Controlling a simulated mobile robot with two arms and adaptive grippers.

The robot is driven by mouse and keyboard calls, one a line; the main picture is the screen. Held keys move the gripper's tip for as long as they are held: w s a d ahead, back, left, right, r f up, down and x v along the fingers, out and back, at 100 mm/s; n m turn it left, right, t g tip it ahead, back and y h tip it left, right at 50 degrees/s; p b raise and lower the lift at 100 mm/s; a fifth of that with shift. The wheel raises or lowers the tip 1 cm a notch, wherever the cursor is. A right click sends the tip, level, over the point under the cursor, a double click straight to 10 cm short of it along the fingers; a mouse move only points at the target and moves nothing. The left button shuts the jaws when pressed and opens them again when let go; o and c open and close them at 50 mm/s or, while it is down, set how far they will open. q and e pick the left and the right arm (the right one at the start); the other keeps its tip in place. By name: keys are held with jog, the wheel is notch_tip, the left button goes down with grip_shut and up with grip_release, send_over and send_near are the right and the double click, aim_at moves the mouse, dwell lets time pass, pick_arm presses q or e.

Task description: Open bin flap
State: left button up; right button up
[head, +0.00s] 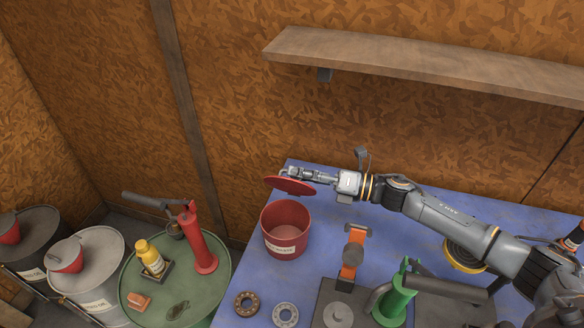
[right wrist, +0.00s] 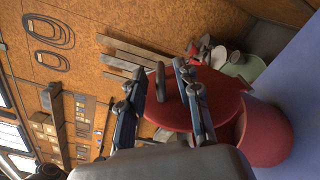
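The red bin (head: 284,240) stands on the blue table, and its dark inside shows from above. Its round red flap (head: 290,186) is raised above the far side of the rim and looks thin and tilted in the head view. My right gripper (head: 296,173) is at the flap's upper side. In the right wrist view the flap (right wrist: 188,112) and the bin (right wrist: 265,135) show beyond the fingers. A small grey handle (right wrist: 160,82) on the flap lies between the spread fingers, with gaps visible on both sides. My left gripper is in neither view.
An orange and grey tool (head: 353,255), bearing rings (head: 246,304) and a green jack (head: 397,299) are on the blue table (head: 240,270). A green drum (head: 205,290) with a red hand pump and yellow bottle stands left. A wooden shelf (head: 430,60) hangs above.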

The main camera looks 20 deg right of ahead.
jog(key=shift+x, duration=1.2)
grip_shut()
